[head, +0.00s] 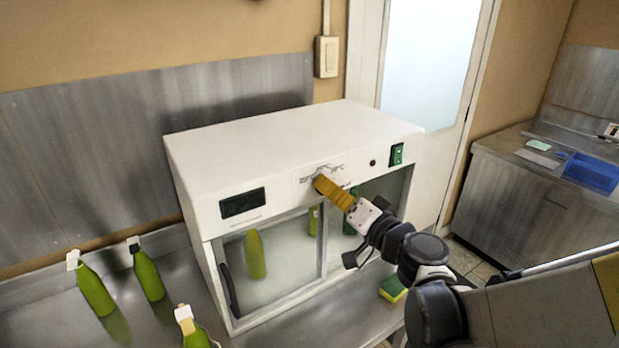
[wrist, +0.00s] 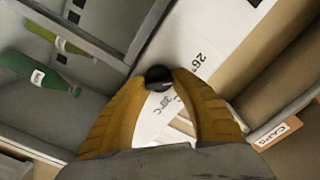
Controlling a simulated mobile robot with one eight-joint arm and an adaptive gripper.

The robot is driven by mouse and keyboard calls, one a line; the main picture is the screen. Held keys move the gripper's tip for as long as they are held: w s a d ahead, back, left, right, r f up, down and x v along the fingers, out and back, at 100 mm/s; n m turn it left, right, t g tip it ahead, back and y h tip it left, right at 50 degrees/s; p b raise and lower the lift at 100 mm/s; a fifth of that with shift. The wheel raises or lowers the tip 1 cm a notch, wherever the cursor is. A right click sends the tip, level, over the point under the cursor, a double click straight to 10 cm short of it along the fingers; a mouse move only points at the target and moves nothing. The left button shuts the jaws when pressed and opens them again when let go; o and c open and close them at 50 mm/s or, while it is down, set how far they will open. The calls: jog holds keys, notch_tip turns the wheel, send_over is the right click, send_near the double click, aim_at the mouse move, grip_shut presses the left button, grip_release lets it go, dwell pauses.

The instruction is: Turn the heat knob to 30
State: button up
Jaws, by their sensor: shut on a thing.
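The heat knob (wrist: 158,76) is a small black knob on the front panel of a white cabinet (head: 280,150). In the wrist view my gripper (wrist: 160,84) has its two orange fingers closed on the knob, one on each side. Printed marks reading about 26 and 30°C show on the panel beside it. The exact pointer direction of the knob cannot be told. In the head view my gripper (head: 319,182) reaches the panel from the right and hides the knob. A dark display (head: 243,203) sits at the panel's left; its reading is not legible.
Green bottles stand inside behind the glass doors, one at the left (head: 255,254). Several more stand on the steel counter at left, such as this one (head: 94,290). A green switch (head: 396,154) is on the panel's right. A sponge (head: 392,289) lies by the cabinet.

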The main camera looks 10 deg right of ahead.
jog(key=m, duration=0.4)
jog(key=shift+f+b, duration=0.1)
jog(key=shift+b, duration=0.25)
jog(key=m, duration=0.4)
jog(key=shift+d+m+b, duration=0.1)
jog(key=shift+m+b, duration=0.2)
jog(key=shift+m, duration=0.1)
jog(key=m, duration=0.4)
jog(key=shift+f, duration=0.15)
jog(key=shift+f+m+b, duration=0.1)
jog(key=shift+m+b, duration=0.25)
jog(key=shift+m, duration=2.05)
jog(key=o, duration=1.2)
